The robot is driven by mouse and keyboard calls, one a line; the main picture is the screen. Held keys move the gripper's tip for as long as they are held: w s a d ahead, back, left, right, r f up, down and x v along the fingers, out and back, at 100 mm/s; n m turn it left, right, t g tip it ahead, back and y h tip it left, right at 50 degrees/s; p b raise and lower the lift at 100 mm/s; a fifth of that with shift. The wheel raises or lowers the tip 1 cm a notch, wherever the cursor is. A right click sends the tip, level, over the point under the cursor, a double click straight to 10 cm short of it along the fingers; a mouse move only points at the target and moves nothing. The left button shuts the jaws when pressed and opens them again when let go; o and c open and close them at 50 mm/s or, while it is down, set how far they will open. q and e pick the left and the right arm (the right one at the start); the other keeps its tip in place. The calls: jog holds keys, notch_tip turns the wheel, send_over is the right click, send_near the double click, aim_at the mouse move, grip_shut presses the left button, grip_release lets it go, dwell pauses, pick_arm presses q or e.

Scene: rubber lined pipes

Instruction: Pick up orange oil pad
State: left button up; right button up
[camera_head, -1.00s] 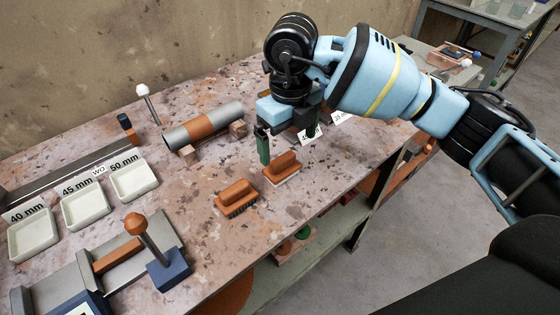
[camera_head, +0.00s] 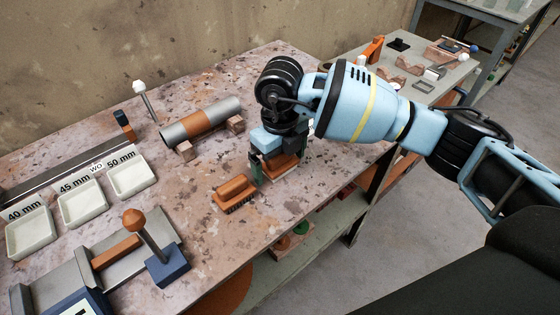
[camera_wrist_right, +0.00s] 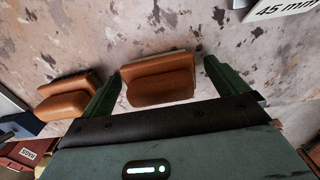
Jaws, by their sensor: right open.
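The orange oil pad (camera_head: 284,163), an orange block with a grip on a pale base, lies on the stained table top. My right gripper (camera_head: 277,170) is above it, pointing down and open, with a green finger on either side. In the right wrist view the pad (camera_wrist_right: 158,82) shows between the two fingers (camera_wrist_right: 163,85), with a gap visible at each side. The gripper hides part of the pad in the head view. A similar orange brush (camera_head: 235,192) with dark bristles lies to the left of the pad. My left gripper is not in view.
A grey pipe with an orange band (camera_head: 200,121) rests on wooden blocks behind. White trays (camera_head: 82,205) stand at the left. A blue block with an orange-knobbed rod (camera_head: 168,266) is in front. The table's front edge is close to the pad.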

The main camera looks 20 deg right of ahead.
aim_at(280, 155)
jog(key=shift+r, duration=0.1)
jog(key=c, duration=1.1)
jog(key=shift+r, duration=0.4)
jog(key=r, duration=0.2)
jog(key=shift+s+r, duration=0.25)
jog(key=shift+r, duration=0.15)
jog(key=s+a+r, duration=0.1)
jog(key=s+a, duration=0.2)
jog(key=s, duration=1.2)
jog(key=shift+r, duration=0.15)
jog(key=shift+s, duration=0.1)
jog(key=o, duration=0.4)
jog(key=shift+c, duration=1.4)
